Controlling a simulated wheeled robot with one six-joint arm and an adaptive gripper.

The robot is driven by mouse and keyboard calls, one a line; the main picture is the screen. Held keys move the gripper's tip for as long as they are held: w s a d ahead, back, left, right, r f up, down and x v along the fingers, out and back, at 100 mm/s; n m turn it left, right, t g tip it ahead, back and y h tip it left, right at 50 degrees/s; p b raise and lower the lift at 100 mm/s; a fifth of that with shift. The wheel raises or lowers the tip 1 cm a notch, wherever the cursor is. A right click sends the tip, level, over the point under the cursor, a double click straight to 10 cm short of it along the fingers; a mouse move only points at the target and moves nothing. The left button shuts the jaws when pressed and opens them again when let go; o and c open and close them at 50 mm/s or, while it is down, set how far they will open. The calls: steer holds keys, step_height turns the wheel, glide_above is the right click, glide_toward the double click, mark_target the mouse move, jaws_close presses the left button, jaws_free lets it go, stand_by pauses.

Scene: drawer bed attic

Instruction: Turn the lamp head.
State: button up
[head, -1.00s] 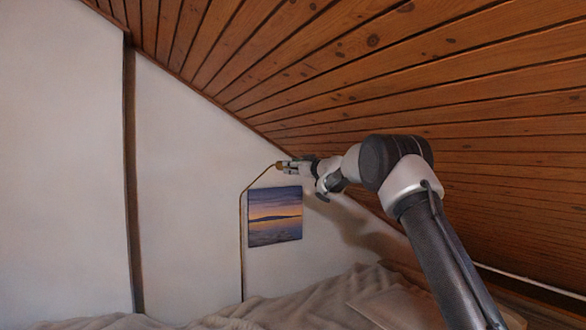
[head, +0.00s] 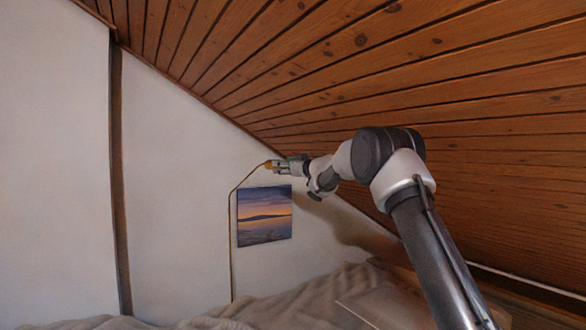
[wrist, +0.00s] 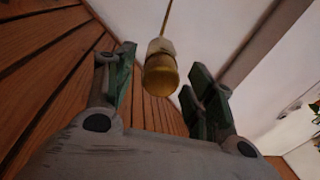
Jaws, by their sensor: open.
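The lamp is a thin brass pole (head: 232,245) rising in front of the white wall and bending up to the right to its head. The lamp head (wrist: 160,72) is a small yellow-brass cylinder with a pale collar; in the head view the lamp head (head: 268,164) is small and partly hidden by my gripper (head: 278,166). In the wrist view my gripper (wrist: 161,92) is open, with one green-padded finger on each side of the lamp head. Gaps show on both sides, and I cannot see either finger touching it.
The sloping wooden plank ceiling (head: 330,70) runs close above and to the right of my arm. A sunset picture (head: 264,216) hangs on the wall below the gripper. A rumpled bed (head: 290,300) lies below. A dark wooden post (head: 117,180) stands at left.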

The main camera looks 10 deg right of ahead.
steer(key=v, duration=1)
steer(key=shift+s, duration=0.25)
